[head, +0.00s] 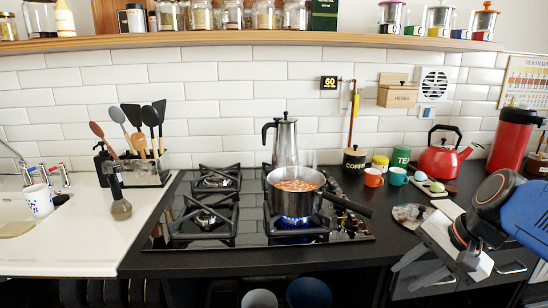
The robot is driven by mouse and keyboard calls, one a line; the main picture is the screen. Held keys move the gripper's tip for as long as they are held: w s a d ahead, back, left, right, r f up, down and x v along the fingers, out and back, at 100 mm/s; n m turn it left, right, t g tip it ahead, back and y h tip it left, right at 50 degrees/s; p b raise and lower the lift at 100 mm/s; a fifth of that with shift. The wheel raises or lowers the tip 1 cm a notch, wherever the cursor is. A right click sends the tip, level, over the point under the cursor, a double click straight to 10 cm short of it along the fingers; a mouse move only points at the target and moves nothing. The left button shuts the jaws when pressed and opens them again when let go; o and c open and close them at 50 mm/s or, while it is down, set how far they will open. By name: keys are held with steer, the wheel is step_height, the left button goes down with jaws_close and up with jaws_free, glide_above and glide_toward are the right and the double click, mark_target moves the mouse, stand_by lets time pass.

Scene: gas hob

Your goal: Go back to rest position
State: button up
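My gripper (403,278) is at the right, over the front of the dark counter. Its two grey fingers point down and left and stand apart, with nothing seen between them. My black and blue arm reaches in from the right edge. The steel saucepan (292,205) with orange-red food sits on the front right burner of the gas hob (265,240), over a blue flame. Its dark handle points right, toward my gripper but well apart from it. A steel moka pot (285,140) stands behind it.
The red kettle (440,160), orange cup (373,177), teal cup (397,176) and a red flask (511,138) stand at the back right. A utensil holder (146,168) and brush (119,205) are left of the hob. Bare dark counter lies between hob and gripper.

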steer(key=s+f+n+h, duration=0.3)
steer(key=s+n, duration=0.4)
steer(key=n, duration=0.3)
steer(key=shift+s+a+f+h, duration=0.25)
steer(key=shift+a+f+h, duration=0.05)
steer(key=shift+f, duration=0.45)
